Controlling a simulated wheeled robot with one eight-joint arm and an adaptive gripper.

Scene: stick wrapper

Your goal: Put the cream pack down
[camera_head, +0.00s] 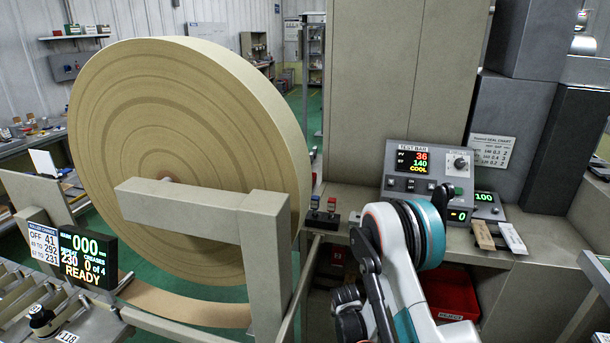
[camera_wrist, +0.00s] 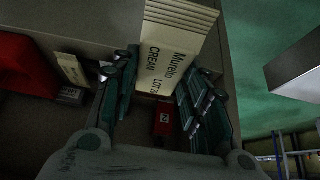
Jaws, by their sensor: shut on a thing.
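The cream pack (camera_wrist: 172,50) is a pale stack of layers with dark print reading "Murello" and "CREAM", at the top middle of the wrist view. My gripper (camera_wrist: 165,72) has its two dark green fingers on either side of the pack and is shut on it. The pack's lower end is between the fingers. I cannot tell whether the pack touches a surface. In the head view my arm reaches down at the lower middle, and the gripper and pack are hidden there.
A counter (camera_head: 540,275) carries a test bar control box (camera_head: 428,172) and two small bars (camera_head: 483,235). A red bin (camera_head: 450,295) sits below it. A large paper roll (camera_head: 165,150) in a frame stands at left, beside a roller conveyor (camera_head: 20,290).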

